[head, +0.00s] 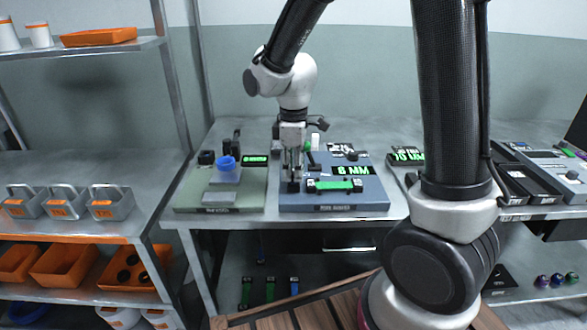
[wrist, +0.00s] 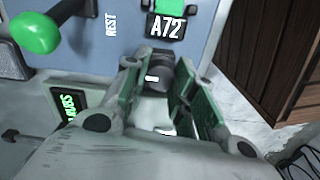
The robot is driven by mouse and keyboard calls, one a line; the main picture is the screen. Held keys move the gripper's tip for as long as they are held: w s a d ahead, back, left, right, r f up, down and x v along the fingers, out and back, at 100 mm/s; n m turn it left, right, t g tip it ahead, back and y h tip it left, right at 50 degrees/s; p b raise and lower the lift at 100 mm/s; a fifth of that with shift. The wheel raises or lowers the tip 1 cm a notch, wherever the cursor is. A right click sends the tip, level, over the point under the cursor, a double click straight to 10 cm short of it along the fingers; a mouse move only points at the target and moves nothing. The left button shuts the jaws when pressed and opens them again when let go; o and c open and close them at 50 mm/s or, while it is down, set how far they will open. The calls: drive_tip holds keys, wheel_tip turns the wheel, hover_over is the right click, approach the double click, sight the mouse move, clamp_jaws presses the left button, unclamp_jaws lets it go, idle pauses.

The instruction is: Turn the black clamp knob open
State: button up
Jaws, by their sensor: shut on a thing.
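The black clamp knob (wrist: 158,72) sits between my fingertips in the wrist view, with a small white mark on its face. My gripper (wrist: 157,88) points down and is shut on the knob, with a green-lined finger on each side. In the head view my gripper (head: 293,177) is at the front left of the blue fixture plate (head: 350,205), and the knob (head: 293,187) shows as a small dark block at its tips. The fingers hide part of the knob.
A black block with a green strip (head: 336,186) lies just right of my gripper, below a green "6 MM" display (head: 353,170). A green ball knob (wrist: 36,33) shows in the wrist view.

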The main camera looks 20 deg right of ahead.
drive_tip(key=o, duration=1.1)
drive_tip(key=shift+c, duration=0.2)
wheel_tip(320, 180, up, 12)
drive_tip(key=s+d+r+m+t, duration=0.2)
drive_tip(key=s+d+m, duration=0.4)
drive_tip(key=s, duration=0.3)
drive_tip(key=s+d+r+m+t, duration=0.2)
drive_tip(key=s+d+m, duration=0.4)
drive_tip(key=s+d, duration=0.2)
drive_tip(key=shift+s+d+r+m, duration=0.15)
drive_tip(key=shift+s+d+m, duration=0.25)
drive_tip(key=shift+s, duration=0.6)
